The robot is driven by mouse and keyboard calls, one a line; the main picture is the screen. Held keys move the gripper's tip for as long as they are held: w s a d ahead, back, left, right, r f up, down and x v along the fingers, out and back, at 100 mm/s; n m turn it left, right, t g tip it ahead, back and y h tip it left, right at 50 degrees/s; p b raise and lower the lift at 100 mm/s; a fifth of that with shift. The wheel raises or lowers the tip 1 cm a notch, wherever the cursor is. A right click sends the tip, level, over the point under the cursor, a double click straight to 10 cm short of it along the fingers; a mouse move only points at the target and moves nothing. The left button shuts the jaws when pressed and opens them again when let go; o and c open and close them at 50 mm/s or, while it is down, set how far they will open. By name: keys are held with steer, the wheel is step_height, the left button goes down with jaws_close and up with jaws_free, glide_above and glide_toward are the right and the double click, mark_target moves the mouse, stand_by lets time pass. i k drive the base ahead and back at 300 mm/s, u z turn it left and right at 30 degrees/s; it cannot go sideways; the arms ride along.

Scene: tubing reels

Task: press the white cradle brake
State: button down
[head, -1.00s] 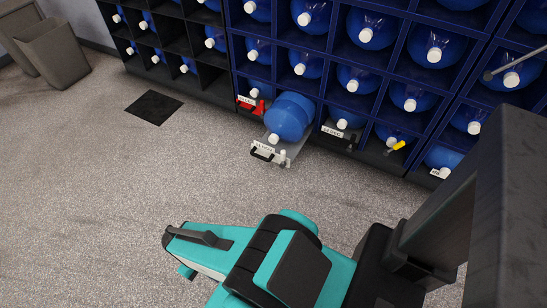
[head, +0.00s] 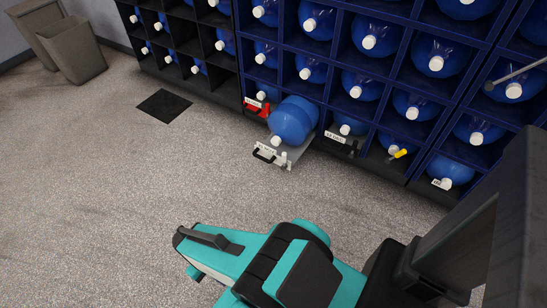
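One cradle (head: 291,151) is pulled out of the bottom row of the blue rack, with a large blue bottle (head: 292,122) lying on it. At its front are a white label (head: 266,149), a black handle (head: 263,156) and a small upright white piece (head: 284,158) at the right corner, which looks like the white brake. Its exact shape is too small to tell. My teal arm (head: 215,258) reaches in from the bottom right, over the floor in front of the cradle. My gripper is not visible, and nothing is seen touching the white piece.
Neighbouring bottom slots have a red part (head: 257,108) on the left, a black handle (head: 351,147) and a yellow-tipped lever (head: 399,154) on the right. A black floor mat (head: 164,105) and grey bins (head: 72,50) are to the left. The carpet before the cradle is clear.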

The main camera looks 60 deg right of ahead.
mark_target(284, 166)
steer(key=z, duration=0.15)
steer(key=i, duration=0.95)
steer(key=u, duration=0.1)
